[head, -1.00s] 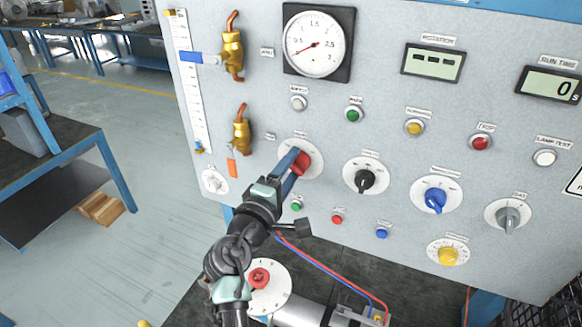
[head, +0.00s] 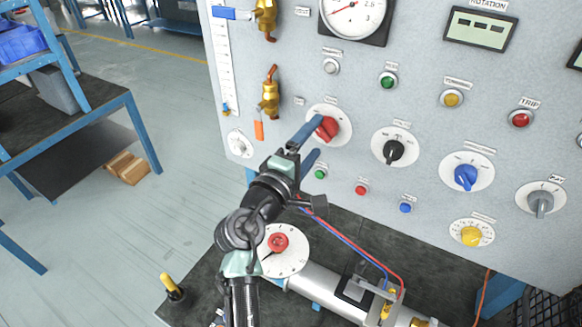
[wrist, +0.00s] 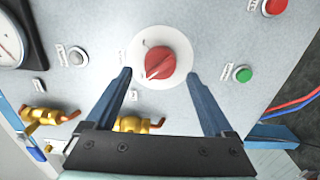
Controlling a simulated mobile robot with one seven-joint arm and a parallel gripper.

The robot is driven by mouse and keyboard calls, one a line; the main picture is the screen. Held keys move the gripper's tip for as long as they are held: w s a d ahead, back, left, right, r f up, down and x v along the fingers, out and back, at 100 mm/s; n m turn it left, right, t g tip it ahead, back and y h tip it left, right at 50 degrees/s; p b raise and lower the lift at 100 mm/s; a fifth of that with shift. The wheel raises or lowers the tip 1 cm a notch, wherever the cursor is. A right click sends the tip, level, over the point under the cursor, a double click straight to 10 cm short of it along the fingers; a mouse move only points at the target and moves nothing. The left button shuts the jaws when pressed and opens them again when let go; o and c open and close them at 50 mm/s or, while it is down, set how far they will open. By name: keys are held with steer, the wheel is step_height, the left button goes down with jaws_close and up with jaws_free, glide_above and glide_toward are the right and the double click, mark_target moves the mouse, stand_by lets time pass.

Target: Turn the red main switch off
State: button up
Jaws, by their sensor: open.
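The red main switch (head: 326,128) is a red rotary knob on a round white plate, on the grey upright panel. It also shows in the wrist view (wrist: 160,63), with its grip ridge lying at a slant. My gripper (head: 309,144) is open, its two blue fingers pointing at the panel near the switch. In the wrist view my gripper (wrist: 162,88) has one finger on each side of the knob, with clear gaps on both sides. The fingers hold nothing. In the head view one fingertip overlaps the knob's left edge; I cannot tell how far the tips are from the panel.
A black knob (head: 394,151) and a blue knob (head: 466,177) sit right of the switch. A green button (head: 320,174) and a red button (head: 361,190) lie below. Brass valves (head: 270,93) are at the left. A motor (head: 325,290) stands on the bench below.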

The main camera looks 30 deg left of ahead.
steer(key=s+b, duration=0.3)
steer(key=s, duration=0.7)
steer(key=shift+s+a, duration=0.15)
steer(key=shift+s, duration=0.05)
